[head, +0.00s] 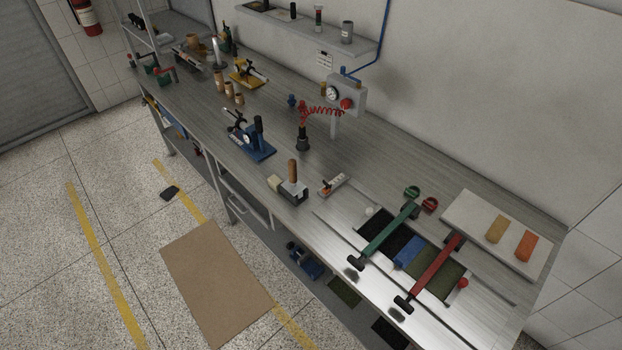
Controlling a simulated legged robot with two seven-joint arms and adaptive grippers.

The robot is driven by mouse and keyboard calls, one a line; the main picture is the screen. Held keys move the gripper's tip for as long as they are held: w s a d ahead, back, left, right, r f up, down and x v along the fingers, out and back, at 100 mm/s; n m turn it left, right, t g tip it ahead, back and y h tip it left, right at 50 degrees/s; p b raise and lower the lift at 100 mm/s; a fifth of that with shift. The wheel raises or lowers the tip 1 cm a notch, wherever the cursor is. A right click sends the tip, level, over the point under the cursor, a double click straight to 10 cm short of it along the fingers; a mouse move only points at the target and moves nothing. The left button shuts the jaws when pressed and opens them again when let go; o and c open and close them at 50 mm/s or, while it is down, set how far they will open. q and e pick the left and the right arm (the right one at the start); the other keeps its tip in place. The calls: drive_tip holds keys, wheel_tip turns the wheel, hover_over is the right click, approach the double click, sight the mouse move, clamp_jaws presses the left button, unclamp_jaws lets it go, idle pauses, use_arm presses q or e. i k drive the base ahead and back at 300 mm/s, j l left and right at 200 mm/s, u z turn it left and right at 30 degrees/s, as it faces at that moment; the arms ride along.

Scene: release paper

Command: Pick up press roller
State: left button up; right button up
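No thing in the head view can be told for certain as the press roller. A tool with an upright wooden handle (292,170) stands in a dark block near the bench's front edge. A blue piece (408,251) lies between a green-handled bar (388,236) and a red-handled bar (433,272) on the right part of the bench. Both bars lie slanted across dark and olive sheets, with black ends toward the front edge. Neither of my grippers shows in this view.
The long grey workbench (360,160) also carries a blue hand press (250,141), a gauge box (346,95) with a red coiled hose and a pale board (495,232) with two coloured strips. A brown mat (213,283) lies on the floor in front.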

sight(293, 185)
drive_tip(key=j+z, duration=0.15)
drive_tip(key=z, duration=0.3)
drive_tip(key=i+j+z, duration=0.1)
drive_tip(key=z, duration=0.3)
drive_tip(key=j+z, duration=0.25)
drive_tip(key=z, duration=0.2)
drive_tip(key=j+z, duration=0.15)
drive_tip(key=z, duration=0.3)
drive_tip(key=j+z, duration=0.2)
drive_tip(key=z, duration=0.2)
